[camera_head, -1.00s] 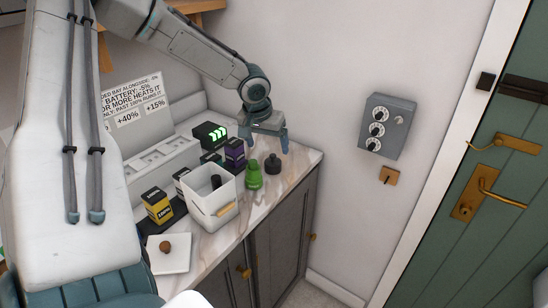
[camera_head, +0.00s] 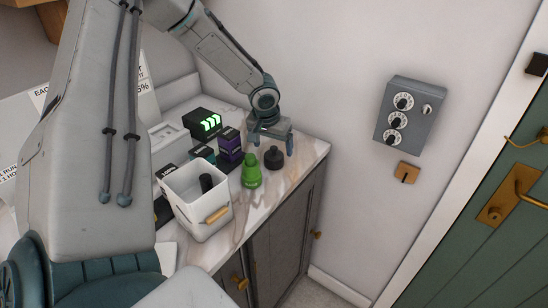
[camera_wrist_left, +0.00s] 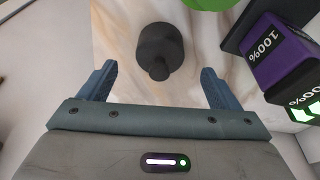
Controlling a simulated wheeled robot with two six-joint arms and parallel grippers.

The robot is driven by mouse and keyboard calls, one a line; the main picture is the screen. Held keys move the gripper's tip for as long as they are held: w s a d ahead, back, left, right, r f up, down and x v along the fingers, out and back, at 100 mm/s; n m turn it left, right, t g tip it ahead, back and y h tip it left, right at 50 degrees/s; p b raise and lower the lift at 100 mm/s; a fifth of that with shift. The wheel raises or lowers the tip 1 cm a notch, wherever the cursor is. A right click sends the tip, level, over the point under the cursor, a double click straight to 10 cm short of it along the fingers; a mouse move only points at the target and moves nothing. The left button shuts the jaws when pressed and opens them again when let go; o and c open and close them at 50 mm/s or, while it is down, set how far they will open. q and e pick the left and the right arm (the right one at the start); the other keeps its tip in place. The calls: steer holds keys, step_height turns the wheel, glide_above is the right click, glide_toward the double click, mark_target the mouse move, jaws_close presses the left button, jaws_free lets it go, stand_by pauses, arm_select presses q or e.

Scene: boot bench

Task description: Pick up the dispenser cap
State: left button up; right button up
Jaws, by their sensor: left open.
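The dispenser cap (camera_head: 274,158), a small dark round piece with a narrower knob, sits on the marble counter near its far right end. It also shows in the left wrist view (camera_wrist_left: 160,46), top centre, between the lines of the two fingers. My left gripper (camera_head: 269,146) is open and empty, with its blue fingers just behind and above the cap in the head view. In the left wrist view the open fingers (camera_wrist_left: 158,70) stand on either side of the cap's knob end, apart from it. My right gripper is not in view.
A green bottle (camera_head: 251,172) stands just left of the cap, with a purple box (camera_head: 230,146) and a dark box with green lights (camera_head: 203,123) behind. A white bin (camera_head: 188,205) stands nearer. The counter (camera_head: 262,200) is clear along its front edge.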

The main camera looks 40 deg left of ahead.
mark_target(273, 149)
arm_select(q)
steer(key=shift+s+f+p, duration=0.1)
steer(key=shift+f+p, duration=0.25)
steer(key=shift+f, duration=0.1)
steer(key=p+x, duration=0.1)
steer(key=x, duration=0.2)
steer(key=shift+w+f, duration=0.3)
steer(key=shift+f, duration=0.15)
steer(key=shift+s, duration=0.1)
steer(key=shift+r, duration=0.1)
steer(key=shift+c, duration=0.5)
steer(key=c, duration=0.9)
